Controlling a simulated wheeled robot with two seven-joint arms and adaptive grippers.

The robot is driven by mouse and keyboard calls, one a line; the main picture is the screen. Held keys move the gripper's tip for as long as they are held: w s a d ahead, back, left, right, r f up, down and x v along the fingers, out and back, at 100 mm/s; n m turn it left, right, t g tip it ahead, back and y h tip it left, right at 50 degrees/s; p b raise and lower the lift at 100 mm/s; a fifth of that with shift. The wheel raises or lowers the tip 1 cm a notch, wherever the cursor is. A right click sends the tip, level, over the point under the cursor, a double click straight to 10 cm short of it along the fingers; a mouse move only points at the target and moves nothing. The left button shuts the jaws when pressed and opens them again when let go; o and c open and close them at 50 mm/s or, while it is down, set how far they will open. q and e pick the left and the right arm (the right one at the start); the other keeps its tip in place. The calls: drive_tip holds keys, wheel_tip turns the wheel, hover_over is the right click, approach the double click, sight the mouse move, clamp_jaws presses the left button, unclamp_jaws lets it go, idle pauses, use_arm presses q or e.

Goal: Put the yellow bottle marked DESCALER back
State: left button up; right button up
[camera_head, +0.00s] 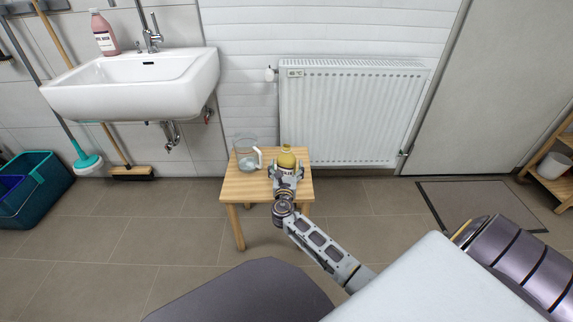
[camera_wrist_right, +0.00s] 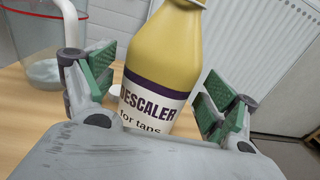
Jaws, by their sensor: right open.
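The yellow bottle (camera_head: 287,157) stands upright on a small wooden stool (camera_head: 241,187). In the right wrist view the bottle (camera_wrist_right: 163,52) shows its label, DESCALER, facing me. My right gripper (camera_head: 286,171) reaches over the stool at the bottle. In the right wrist view my right gripper (camera_wrist_right: 158,95) is open, with one green-padded finger on each side of the bottle and a visible gap at least on the right. The bottle's base is hidden behind the gripper body. My left gripper is not in view.
A clear jug (camera_head: 246,153) with a white handle stands close left of the bottle on the stool. A white radiator (camera_head: 352,115) is on the wall behind. A sink (camera_head: 137,84) with a pink bottle (camera_head: 103,33) is at left. A wooden shelf (camera_head: 553,185) stands at far right.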

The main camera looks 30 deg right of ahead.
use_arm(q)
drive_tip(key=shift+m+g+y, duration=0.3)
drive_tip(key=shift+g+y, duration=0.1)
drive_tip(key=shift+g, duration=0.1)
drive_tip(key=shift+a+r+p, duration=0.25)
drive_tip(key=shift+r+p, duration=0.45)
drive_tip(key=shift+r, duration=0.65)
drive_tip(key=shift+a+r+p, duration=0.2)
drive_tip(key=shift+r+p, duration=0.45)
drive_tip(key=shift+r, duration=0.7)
use_arm(e)
drive_tip(key=v, duration=1)
drive_tip(key=shift+s+a+r, duration=0.1)
drive_tip(key=shift+r, duration=0.05)
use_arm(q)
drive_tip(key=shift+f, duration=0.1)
